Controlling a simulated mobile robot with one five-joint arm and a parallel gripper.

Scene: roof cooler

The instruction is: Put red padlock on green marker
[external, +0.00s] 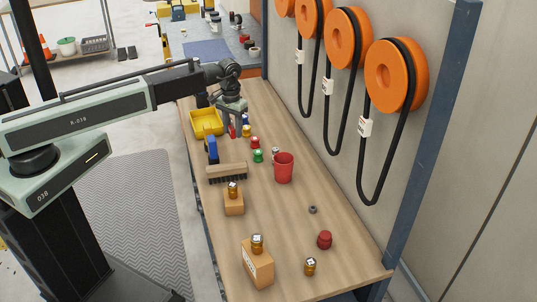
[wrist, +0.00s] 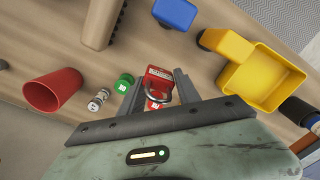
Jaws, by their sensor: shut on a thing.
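The red padlock (wrist: 160,73) is between the two fingers of my gripper (wrist: 159,80), its metal shackle towards the palm in the wrist view. In the external view my gripper (external: 234,122) points down over the far part of the bench, with the red padlock (external: 233,132) between its fingers. Whether the padlock clears the bench is hard to tell. A small green item with a white label (external: 258,156), which seems to be the green marker, stands nearer the camera and to the right. It also shows left of my gripper in the wrist view (wrist: 124,83).
A red cup (external: 284,168), a red-topped item (external: 255,142) and a brush (external: 227,172) are near the green item. A yellow bin (external: 206,122) and blue item (external: 211,150) lie left.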

